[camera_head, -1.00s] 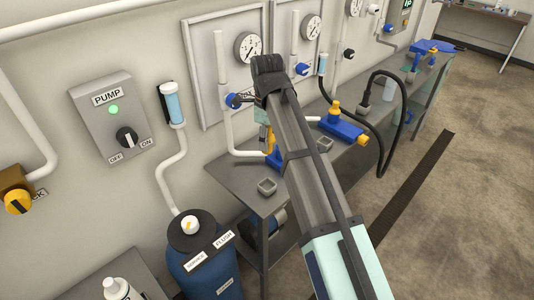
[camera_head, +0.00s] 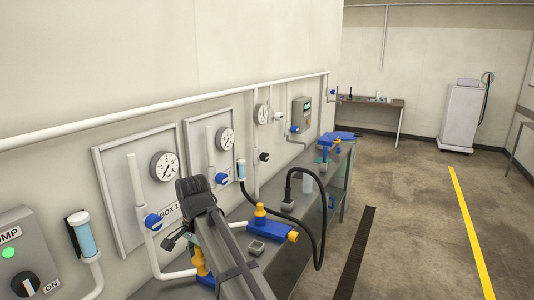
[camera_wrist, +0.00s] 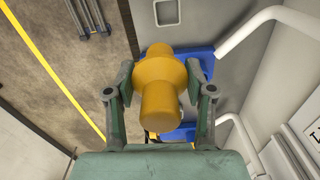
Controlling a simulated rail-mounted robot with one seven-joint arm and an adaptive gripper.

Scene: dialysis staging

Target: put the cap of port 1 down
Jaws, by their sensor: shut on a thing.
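In the wrist view my gripper (camera_wrist: 160,95) is shut on a yellow cap (camera_wrist: 160,85), which has a wide collar and a narrower round end. Blue port parts (camera_wrist: 200,58) show behind and beside the cap. Whether the cap is still seated on the port cannot be told. In the head view my arm hides most of the gripper. A yellow piece (camera_head: 198,262) and a bit of blue (camera_head: 207,280) show beside the arm, low by the wall.
A small square grey dish (camera_head: 256,247) sits on the grey bench. Wall panels with gauges (camera_head: 164,166) and blue valves (camera_head: 152,222) line the left.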

